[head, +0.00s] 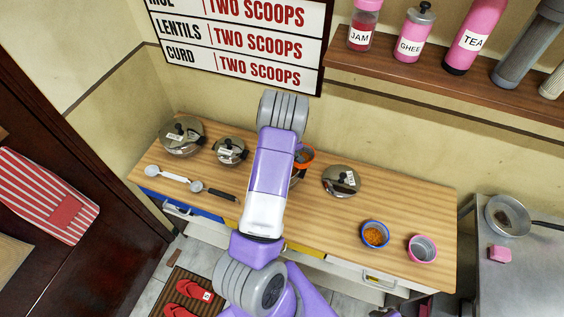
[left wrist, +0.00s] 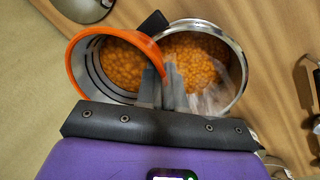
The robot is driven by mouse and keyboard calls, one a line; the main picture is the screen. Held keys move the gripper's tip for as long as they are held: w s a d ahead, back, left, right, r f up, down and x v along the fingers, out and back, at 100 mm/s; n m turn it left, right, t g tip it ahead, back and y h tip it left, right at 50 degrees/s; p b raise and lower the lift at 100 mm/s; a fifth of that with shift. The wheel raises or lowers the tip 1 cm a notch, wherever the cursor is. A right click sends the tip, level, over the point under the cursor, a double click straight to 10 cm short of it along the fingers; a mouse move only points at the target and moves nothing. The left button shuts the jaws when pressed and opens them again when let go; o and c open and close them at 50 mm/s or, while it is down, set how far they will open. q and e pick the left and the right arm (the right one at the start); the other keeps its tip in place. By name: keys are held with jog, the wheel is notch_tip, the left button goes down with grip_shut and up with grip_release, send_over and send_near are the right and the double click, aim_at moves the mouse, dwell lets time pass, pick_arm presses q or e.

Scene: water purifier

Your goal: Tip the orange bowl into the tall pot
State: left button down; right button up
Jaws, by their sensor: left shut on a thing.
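The orange bowl (left wrist: 76,68) holds orange lentil-like grains in the left wrist view. My left gripper (left wrist: 161,82) is shut on its rim. The steel tall pot (left wrist: 243,72), with similar orange grains inside, is right beside and partly behind the bowl. The bowl's edge overlaps the pot's opening; I cannot tell if they touch or if grains are falling. In the head view the orange bowl (head: 309,154) shows just right of my left arm, which hides most of the pot and the gripper. My right gripper is not seen.
A loose steel lid (head: 341,180) lies right of the pot. A blue bowl (head: 375,234) with orange contents and a pink bowl (head: 422,248) stand at the counter's right. Lidded pots (head: 182,137) and ladles (head: 213,191) are at left. The wooden counter (head: 330,222) is clear around the lid.

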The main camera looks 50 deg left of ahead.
pick_arm(q)
jog(key=s+a+f+n+p, duration=0.1)
jog(key=s+a+n+p, duration=0.1)
jog(key=s+a, duration=0.3)
jog(key=s+a+f+n+y+p, duration=0.1)
jog(key=s+a, duration=0.4)
jog(key=a, duration=0.6)
jog(key=shift+s+a+n+p, duration=0.25)
jog(key=shift+n+p, duration=0.3)
jog(key=shift+n, duration=0.85)
jog(key=shift+w, duration=0.1)
jog(key=shift+w+d+r+m+g+y+p, duration=0.1)
jog(key=shift+w+d+r+g+y+p, duration=0.1)
jog(key=shift+d+r+y, duration=0.6)
jog(key=shift+w+d+r+m+g+y+p, duration=0.1)
jog(key=shift+w+d+r+g+y+p, duration=0.3)
jog(key=shift+y, duration=0.6)
jog(key=shift+w+d+r+m+y+p, duration=0.1)
jog(key=shift+d+r+y, duration=0.5)
jog(key=shift+d+y, duration=0.3)
